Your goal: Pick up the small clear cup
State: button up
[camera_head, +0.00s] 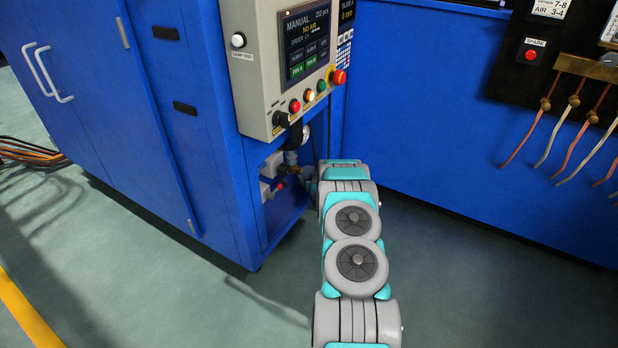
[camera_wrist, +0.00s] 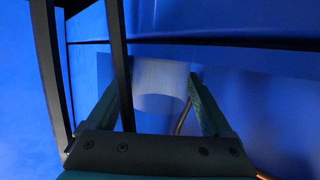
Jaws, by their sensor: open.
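In the wrist view, a pale, whitish cup-like shape (camera_wrist: 160,85) with a curved lower edge shows between and beyond the fingers of my gripper (camera_wrist: 156,92). It looks like the small clear cup, but it is blurred and I cannot be sure. My gripper is open, with one finger on each side of this shape. I cannot tell whether either finger touches it. In the head view, my arm reaches toward the pipe fittings (camera_head: 292,158) under the control panel and hides most of the gripper. I cannot make out the cup there.
The control panel (camera_head: 262,75) overhangs the fittings, on a blue cabinet (camera_head: 125,110). A blue machine wall (camera_head: 430,120) stands to the right. Dark bars (camera_wrist: 121,60) and a thin copper-coloured tube (camera_wrist: 183,117) lie close to the fingers. The floor (camera_head: 190,300) in front is clear.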

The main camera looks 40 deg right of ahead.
jog(key=c, duration=1)
jog(key=shift+r, duration=0.1)
